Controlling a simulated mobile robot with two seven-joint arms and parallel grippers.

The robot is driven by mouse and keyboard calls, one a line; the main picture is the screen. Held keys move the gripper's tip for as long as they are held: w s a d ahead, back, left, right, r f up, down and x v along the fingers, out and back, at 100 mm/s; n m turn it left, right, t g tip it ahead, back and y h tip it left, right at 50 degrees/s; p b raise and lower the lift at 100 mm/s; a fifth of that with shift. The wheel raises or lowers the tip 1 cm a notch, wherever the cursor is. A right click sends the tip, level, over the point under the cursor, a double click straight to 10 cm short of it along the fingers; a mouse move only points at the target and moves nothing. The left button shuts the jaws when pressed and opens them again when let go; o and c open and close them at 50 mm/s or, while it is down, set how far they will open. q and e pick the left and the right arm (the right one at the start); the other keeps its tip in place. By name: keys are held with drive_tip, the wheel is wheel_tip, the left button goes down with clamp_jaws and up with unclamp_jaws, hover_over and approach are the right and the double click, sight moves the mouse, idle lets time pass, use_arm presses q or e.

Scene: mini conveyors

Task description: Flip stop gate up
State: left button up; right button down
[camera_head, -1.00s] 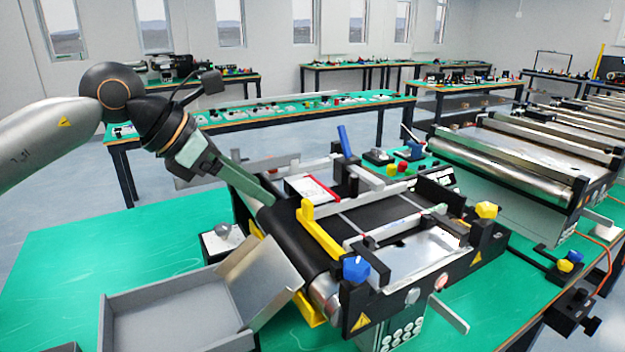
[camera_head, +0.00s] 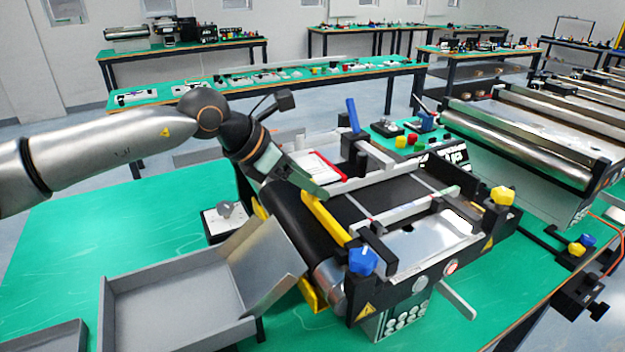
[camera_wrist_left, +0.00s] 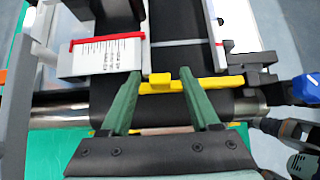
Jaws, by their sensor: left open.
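The stop gate appears to be the yellow bar (camera_head: 327,219) lying across the near end of the black conveyor belt (camera_head: 365,204). My left gripper (camera_head: 318,191) is at the bar's far end, fingers pointing down toward it. In the left wrist view, the yellow bar (camera_wrist_left: 222,83) runs crosswise at the fingertips. The two green fingers of my left gripper (camera_wrist_left: 158,76) are spread apart with nothing held, and the right-hand finger overlaps the bar. Contact with the bar cannot be told. My right gripper is not in view.
A grey sloped tray (camera_head: 165,276) stands at the conveyor's near left end. A red-edged scale plate (camera_wrist_left: 102,57) lies left of the belt. Green tabletop (camera_head: 90,225) is clear at left.

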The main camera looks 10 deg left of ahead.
use_arm(q)
drive_tip(key=shift+w+d+f, duration=0.25)
drive_tip(key=shift+d+f, duration=0.1)
drive_tip(key=shift+f, duration=0.15)
clamp_jaws()
idle(1.2)
